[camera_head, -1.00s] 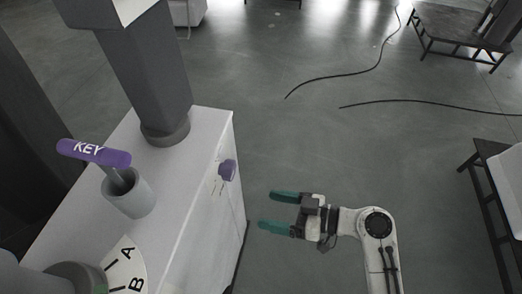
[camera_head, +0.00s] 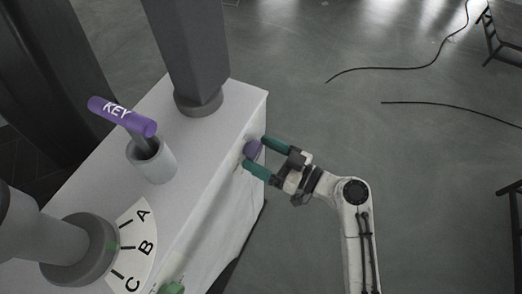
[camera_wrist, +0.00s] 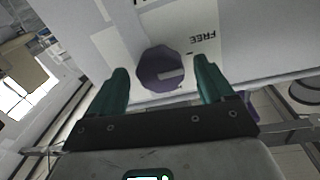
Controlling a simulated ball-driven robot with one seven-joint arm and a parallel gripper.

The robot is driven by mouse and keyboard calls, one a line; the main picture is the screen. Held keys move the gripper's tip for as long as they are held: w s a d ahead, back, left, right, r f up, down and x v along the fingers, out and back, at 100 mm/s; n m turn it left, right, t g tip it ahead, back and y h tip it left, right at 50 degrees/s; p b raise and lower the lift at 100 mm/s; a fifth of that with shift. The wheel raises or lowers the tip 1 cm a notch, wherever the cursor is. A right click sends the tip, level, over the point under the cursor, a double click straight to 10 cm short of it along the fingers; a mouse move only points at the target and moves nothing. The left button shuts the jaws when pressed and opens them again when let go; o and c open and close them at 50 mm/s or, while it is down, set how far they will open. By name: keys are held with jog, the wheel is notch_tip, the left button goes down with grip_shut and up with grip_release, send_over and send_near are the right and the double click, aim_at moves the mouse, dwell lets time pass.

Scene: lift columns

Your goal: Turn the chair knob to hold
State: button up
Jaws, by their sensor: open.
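A purple faceted knob (camera_head: 252,149) sits on the side face of the white cabinet (camera_head: 222,113). In the wrist view the knob (camera_wrist: 163,68) shows a pale bar mark on its face, and the word FREE (camera_wrist: 195,39) is printed beside it. No other label by the knob can be read. My gripper (camera_head: 259,152) is open, its two green fingers at the cabinet face with the knob between them. In the wrist view the fingers (camera_wrist: 162,80) lie on both sides of the knob, with gaps showing.
On the cabinet top stand a purple KEY handle (camera_head: 121,116) in a white cup (camera_head: 152,160), a grey column (camera_head: 191,50) and a dial (camera_head: 135,245) marked A, B, C. Dark cables (camera_head: 412,66) lie on the floor.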

jog(key=shift+w+a, duration=0.15)
jog(key=shift+a, duration=0.2)
jog(key=shift+c, duration=0.3)
jog(key=c, duration=1)
